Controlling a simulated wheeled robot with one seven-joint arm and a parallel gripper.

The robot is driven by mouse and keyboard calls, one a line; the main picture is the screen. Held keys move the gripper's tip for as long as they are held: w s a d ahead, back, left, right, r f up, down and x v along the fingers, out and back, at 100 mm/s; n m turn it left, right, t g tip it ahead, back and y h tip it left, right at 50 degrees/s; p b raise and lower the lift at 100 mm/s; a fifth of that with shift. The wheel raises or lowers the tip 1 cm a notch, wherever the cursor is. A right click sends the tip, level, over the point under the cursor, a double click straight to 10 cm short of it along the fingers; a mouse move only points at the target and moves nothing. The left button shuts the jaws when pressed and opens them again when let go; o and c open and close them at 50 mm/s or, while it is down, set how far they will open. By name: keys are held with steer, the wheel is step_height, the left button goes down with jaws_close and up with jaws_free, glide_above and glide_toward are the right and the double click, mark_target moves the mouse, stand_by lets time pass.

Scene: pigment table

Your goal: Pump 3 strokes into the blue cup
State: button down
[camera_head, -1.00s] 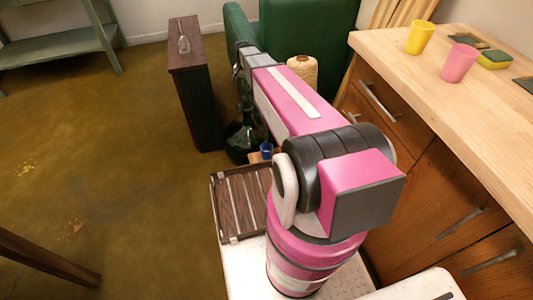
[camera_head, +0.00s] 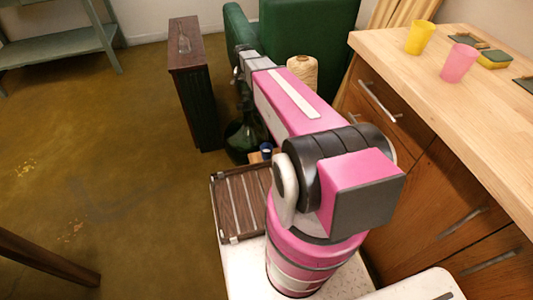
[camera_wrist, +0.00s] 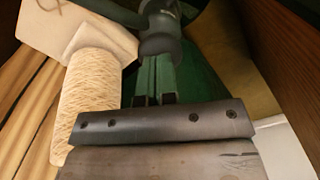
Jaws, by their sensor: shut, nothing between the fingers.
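The small blue cup (camera_head: 266,148) sits low beyond the slatted tray in the head view, partly hidden by my arm. A dark green glass bottle (camera_head: 240,140) stands just left of it, its upper part partly covered by my arm. My gripper (camera_wrist: 154,99) shows its two dark fingertips close together, shut and empty. A dark, rounded pump-like part (camera_wrist: 160,30) lies beyond the fingertips in the wrist view; I cannot tell if they touch. The blue cup does not show in the wrist view.
A twine spool (camera_head: 302,72) stands right of my forearm; it also shows in the wrist view (camera_wrist: 90,92). A dark narrow cabinet (camera_head: 193,100) stands left. A slatted wooden tray (camera_head: 216,200) is in front. The counter (camera_head: 440,95) holds yellow (camera_head: 420,38) and pink (camera_head: 458,63) cups.

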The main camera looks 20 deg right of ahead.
steer(key=shift+r, duration=2.15)
steer(key=shift+r, duration=3)
steer(key=s+f+n, duration=0.3)
steer(key=s, duration=0.9)
steer(key=s+f+n, duration=0.3)
steer(key=s, duration=1)
steer(key=shift+s+f, duration=0.15)
